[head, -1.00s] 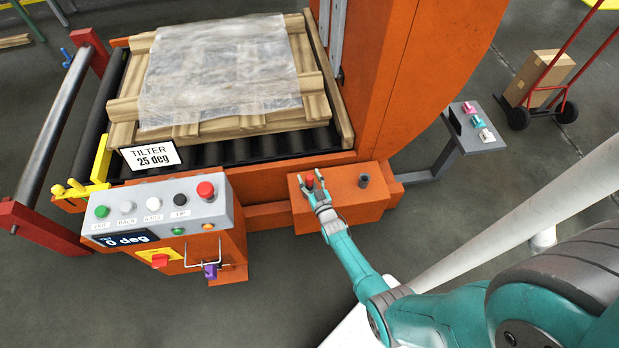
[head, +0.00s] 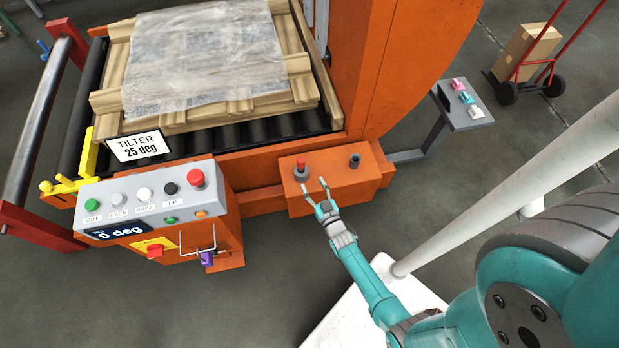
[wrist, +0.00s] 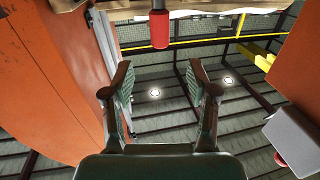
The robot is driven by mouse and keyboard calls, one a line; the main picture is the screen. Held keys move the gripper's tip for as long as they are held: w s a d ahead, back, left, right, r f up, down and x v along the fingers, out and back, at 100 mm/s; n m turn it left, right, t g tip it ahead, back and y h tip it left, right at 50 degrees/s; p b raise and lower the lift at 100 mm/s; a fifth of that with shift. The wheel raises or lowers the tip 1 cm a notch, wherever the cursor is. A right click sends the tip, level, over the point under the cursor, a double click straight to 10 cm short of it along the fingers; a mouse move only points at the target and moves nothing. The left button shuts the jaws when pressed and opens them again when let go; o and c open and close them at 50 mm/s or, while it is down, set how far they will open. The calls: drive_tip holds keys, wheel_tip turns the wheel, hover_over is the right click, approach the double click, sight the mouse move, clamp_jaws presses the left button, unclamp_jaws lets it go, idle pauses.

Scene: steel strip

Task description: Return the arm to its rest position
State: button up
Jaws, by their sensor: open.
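My gripper (head: 317,190) is open and empty in the head view, just in front of the orange box (head: 342,188) at the machine's foot. A red-topped pin (head: 301,167) stands upright on that box, a little beyond my fingertips and apart from them. In the wrist view my two fingers (wrist: 158,85) are spread with nothing between them, and the red piece (wrist: 160,30) shows beyond them at the top. My teal arm reaches in from the lower right.
A grey button panel (head: 150,203) reading 0 deg stands left of the box. A pallet (head: 210,115) lies on the rollers behind. A small side shelf (head: 466,108) holds several coloured pieces. A hand truck (head: 545,75) with a carton stands at the back right.

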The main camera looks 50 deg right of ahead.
drive_tip(key=shift+s+a, duration=0.1)
drive_tip(key=shift+s, duration=0.15)
drive_tip(key=shift+a, duration=0.1)
idle(0.4)
drive_tip(key=s+a+r+n+y, duration=0.1)
drive_tip(key=s+a+r+y, duration=0.1)
drive_tip(key=s+a+r, duration=0.45)
drive_tip(key=s+a+r+n+y, duration=0.15)
drive_tip(key=s+a+r, duration=0.25)
drive_tip(key=s+a, duration=0.5)
drive_tip(key=s+a+r+n+g+y, duration=0.1)
drive_tip(key=s+r, duration=0.5)
drive_tip(key=r, duration=0.5)
drive_tip(key=s+a+r+n+y, duration=0.1)
drive_tip(key=s+a+r+y, duration=0.1)
drive_tip(key=s+r, duration=0.5)
wheel_tip(320, 180, up, 4)
drive_tip(key=shift+s+a+r+g, duration=0.2)
drive_tip(key=shift+r+g, duration=0.05)
drive_tip(key=shift+g, duration=0.15)
drive_tip(key=shift+y, duration=0.25)
